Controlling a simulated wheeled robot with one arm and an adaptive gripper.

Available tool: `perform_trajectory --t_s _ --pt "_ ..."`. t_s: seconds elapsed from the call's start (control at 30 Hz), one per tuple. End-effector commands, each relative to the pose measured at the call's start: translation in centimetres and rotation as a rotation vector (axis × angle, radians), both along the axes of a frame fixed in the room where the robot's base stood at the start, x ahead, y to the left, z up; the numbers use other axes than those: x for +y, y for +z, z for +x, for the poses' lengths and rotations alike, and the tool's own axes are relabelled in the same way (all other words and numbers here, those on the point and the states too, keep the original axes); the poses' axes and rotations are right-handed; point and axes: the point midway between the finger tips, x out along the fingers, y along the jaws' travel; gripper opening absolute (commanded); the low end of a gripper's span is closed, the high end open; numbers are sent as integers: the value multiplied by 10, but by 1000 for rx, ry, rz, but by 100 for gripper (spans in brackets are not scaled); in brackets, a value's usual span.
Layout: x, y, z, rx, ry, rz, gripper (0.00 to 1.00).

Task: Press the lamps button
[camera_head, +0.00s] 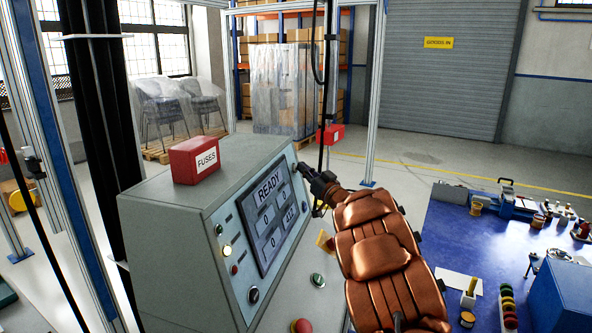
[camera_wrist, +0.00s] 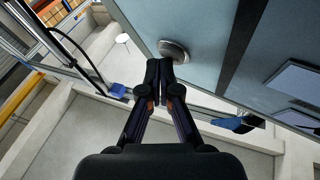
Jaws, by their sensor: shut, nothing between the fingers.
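The grey control console (camera_head: 165,225) stands left of centre in the head view, with a sloping panel and a screen (camera_head: 272,220) reading READY. My gripper (camera_head: 299,168) is at the panel's far right end, fingers pointing at it. In the wrist view my gripper (camera_wrist: 166,68) is shut and empty, its tips just below a round grey button (camera_wrist: 174,50) on the panel. I cannot tell whether they touch it. No label on this button is readable, so I cannot tell if it is the lamps button. A pale lit button (camera_head: 227,251) sits near the panel's left end.
A red FUSES box (camera_head: 196,160) rests on the console top. A green button (camera_head: 317,280) and a red mushroom button (camera_head: 301,326) are low in front of the console. A blue workbench (camera_head: 470,240) with tools stands at the right. A metal frame post (camera_head: 375,95) rises behind.

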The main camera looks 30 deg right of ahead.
Motion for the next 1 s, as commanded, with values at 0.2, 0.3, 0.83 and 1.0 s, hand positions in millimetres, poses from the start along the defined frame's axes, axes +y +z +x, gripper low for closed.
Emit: perform_trajectory --t_s 0.2,0.3,0.83,1.0 --pt "2 -1 2 0 0 0 0" --pt "3 -1 2 0 1 0 0" --pt "0 1 0 0 0 0 0" --pt "-6 4 -6 0 0 0 0"
